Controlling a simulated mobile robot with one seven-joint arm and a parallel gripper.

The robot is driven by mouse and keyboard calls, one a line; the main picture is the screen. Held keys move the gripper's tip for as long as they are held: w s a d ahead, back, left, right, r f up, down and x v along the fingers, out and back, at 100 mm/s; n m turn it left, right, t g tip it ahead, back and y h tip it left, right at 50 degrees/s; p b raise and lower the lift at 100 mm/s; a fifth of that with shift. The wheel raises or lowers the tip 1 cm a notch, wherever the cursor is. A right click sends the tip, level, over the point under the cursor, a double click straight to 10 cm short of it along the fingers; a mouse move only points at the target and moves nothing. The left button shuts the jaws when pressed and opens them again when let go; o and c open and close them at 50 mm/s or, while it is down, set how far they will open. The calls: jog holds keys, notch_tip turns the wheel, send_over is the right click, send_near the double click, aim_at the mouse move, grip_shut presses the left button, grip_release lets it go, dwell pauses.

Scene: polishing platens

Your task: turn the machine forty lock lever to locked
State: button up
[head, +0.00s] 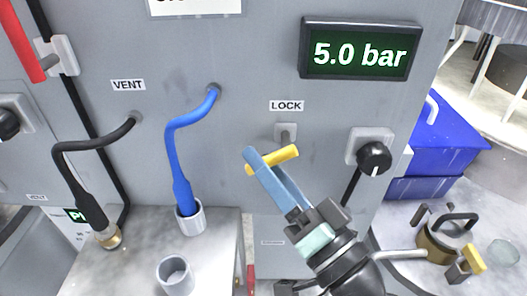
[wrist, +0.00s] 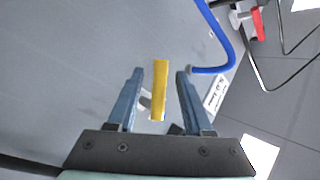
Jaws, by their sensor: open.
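The lock lever (head: 287,156) has a yellow handle on a small grey mount below the LOCK label (head: 286,105) on the grey panel. In the head view the handle tilts slightly, its right end higher. My gripper (head: 262,160) is at the lever, its blue fingers reaching up from the lower right and covering part of the handle. In the wrist view the yellow handle (wrist: 159,90) lies between the two open fingers (wrist: 160,75), with a gap on each side. Which lever angle counts as locked is not marked in view.
A black knob (head: 374,157) sits right of the lever, near my wrist. A display (head: 360,50) reads 5.0 bar above. A blue hose (head: 177,150) and a black VENT hose (head: 70,170) hang at left. A blue box (head: 440,140) and a padlock-like brass item (head: 440,243) are at right.

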jog(key=shift+w+a+r, duration=0.1)
jog(key=shift+w+a, duration=0.2)
jog(key=shift+w, duration=0.15)
grip_shut()
